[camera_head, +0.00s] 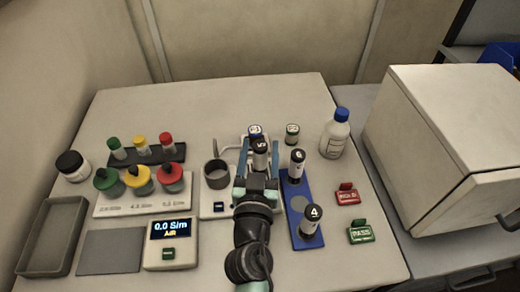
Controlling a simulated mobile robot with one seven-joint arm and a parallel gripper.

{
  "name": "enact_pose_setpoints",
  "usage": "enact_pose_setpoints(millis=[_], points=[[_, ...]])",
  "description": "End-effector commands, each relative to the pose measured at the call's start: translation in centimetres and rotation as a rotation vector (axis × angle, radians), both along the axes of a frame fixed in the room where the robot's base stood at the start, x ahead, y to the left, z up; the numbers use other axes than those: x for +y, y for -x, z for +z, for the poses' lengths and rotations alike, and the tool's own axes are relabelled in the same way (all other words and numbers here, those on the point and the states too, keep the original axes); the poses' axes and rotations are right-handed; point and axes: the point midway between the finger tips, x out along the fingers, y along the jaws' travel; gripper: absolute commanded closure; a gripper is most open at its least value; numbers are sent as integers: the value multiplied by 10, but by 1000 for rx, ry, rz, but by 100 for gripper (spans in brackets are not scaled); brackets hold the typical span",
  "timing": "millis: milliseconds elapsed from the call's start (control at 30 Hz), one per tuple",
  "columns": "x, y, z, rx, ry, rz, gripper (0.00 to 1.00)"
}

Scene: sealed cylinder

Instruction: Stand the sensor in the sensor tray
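A dark-topped cylinder with a white label mark (260,148), which looks like a sensor, is upright between the fingers of my gripper (259,158). The two blue fingers lie on either side of it. I cannot tell whether they press on it. The blue tray (315,241), which looks like the sensor tray, lies just right of my gripper. A similar cylinder marked 6 (297,166) stands at its back, and one marked 4 (311,222) at its front. A bare grey round spot (298,203) lies between them.
Two small vials (255,131) (292,134) and a blue-capped bottle (335,134) stand behind. Red (347,195) and green (360,232) tags lie right of the tray.

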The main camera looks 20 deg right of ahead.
Motion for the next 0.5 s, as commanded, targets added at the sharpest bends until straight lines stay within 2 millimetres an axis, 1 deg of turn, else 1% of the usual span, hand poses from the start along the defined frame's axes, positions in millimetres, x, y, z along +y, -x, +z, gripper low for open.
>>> enact_pose_setpoints(millis=[433, 467, 500], points=[[0, 0, 1, 1, 0, 0, 32], [1, 1, 0, 1, 0, 1, 32], [4, 6, -3, 0, 0, 2, 32]])
